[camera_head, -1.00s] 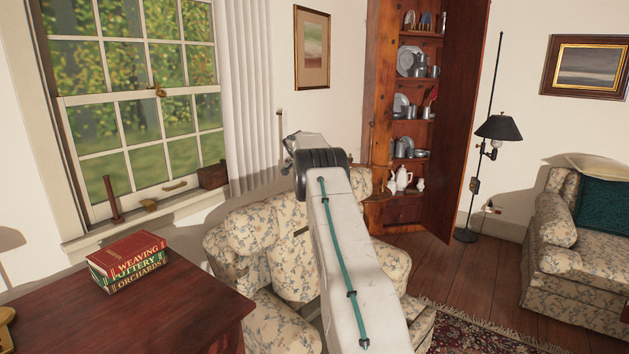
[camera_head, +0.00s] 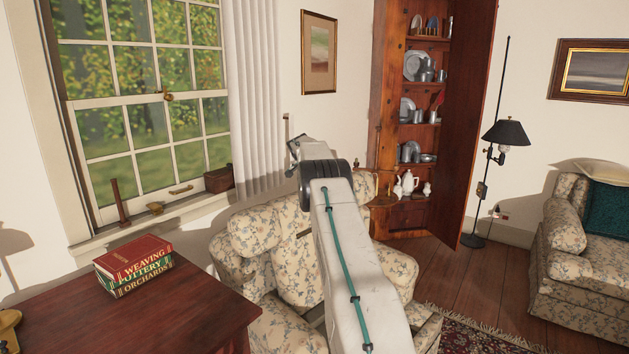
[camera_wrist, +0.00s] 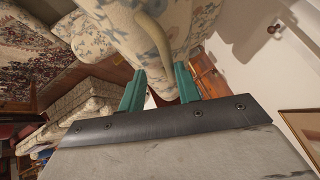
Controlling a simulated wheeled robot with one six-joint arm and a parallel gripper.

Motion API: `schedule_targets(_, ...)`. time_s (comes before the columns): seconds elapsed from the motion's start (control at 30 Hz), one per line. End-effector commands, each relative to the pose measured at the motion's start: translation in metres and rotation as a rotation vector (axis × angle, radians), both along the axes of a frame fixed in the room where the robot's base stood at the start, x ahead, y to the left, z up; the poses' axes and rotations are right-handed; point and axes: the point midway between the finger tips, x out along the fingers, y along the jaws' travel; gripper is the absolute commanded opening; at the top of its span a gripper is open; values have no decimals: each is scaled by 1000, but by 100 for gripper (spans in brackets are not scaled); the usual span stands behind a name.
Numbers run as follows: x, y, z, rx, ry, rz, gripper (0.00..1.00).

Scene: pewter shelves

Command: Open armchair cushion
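The floral armchair (camera_head: 260,284) stands below the window, partly hidden by my arm. Its upright back cushion (camera_head: 297,268) shows left of my arm, with a small dark mark near its top. In the wrist view floral upholstery (camera_wrist: 130,30) with a curved cream edge fills the top middle, close beyond my gripper (camera_wrist: 158,86). I cannot tell which part of the chair this is, or whether the fingers touch it. The two teal fingers are apart, with nothing clearly held between them. In the head view my arm hides the fingers.
A dark wooden table (camera_head: 190,308) with stacked books (camera_head: 135,265) is at the lower left. A wooden corner cabinet (camera_head: 388,110) with open door stands behind the armchair. A floor lamp (camera_head: 506,133) and floral sofa (camera_head: 580,262) are at right. Wooden floor (camera_head: 450,275) shows between.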

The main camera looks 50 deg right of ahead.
Motion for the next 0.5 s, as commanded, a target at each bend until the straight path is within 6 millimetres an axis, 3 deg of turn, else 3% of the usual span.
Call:
schedule_targets(0.2,0,6,4,2,2,2,32)
schedule_targets(0.5,-7,32,40,0,0,1,32)
